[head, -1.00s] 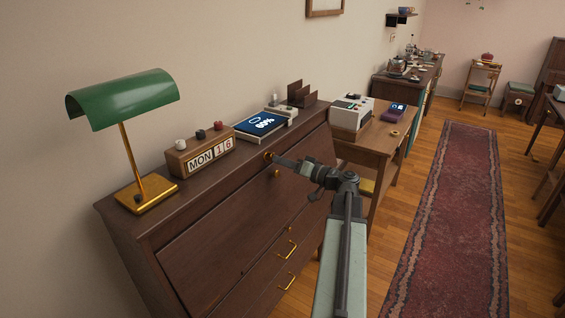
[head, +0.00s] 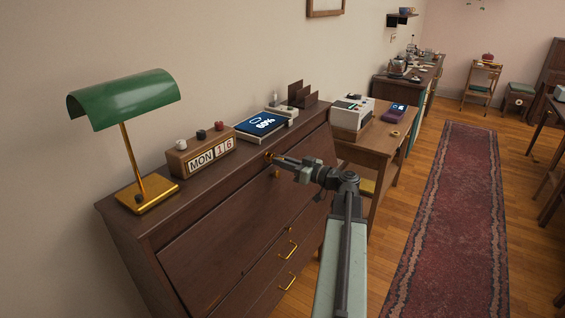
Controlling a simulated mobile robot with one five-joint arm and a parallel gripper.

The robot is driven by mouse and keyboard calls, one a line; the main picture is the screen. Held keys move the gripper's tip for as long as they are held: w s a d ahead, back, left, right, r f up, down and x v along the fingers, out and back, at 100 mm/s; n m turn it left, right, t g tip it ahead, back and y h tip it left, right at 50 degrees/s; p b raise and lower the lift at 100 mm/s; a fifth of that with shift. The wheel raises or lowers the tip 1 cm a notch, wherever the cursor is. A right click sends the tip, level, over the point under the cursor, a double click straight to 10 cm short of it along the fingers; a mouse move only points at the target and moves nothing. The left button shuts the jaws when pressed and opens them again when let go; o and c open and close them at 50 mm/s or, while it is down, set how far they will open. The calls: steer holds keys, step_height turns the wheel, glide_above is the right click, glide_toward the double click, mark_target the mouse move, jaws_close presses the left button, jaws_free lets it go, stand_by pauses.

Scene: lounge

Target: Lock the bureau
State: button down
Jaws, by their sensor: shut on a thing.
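The bureau (head: 215,250) is dark brown wood with a sloping front that looks closed and brass handles on the drawers below. A small brass piece (head: 268,156), which looks like the key or lock, sits at the upper edge of the front. My gripper (head: 275,158) reaches it from the right and is shut on it; the fingers partly hide it. A brass knob (head: 276,173) shows just below the gripper.
On the bureau top stand a green lamp (head: 125,98), a calendar block (head: 202,153), a tablet (head: 262,124) and a letter rack (head: 303,95). A side table (head: 375,138) stands beyond. A red runner (head: 450,220) lies on the open floor at right.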

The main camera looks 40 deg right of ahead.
steer(key=shift+f+n, duration=0.1)
steer(key=shift+n, duration=0.5)
steer(key=c, duration=1.6)
jaws_free()
steer(key=shift+c, duration=0.2)
steer(key=o, duration=0.3)
steer(key=shift+w+d+f, duration=0.1)
steer(key=shift+w+d, duration=0.05)
steer(key=shift+w, duration=0.05)
steer(key=shift+s, duration=0.1)
steer(key=o, duration=0.4)
steer(key=v, duration=0.7)
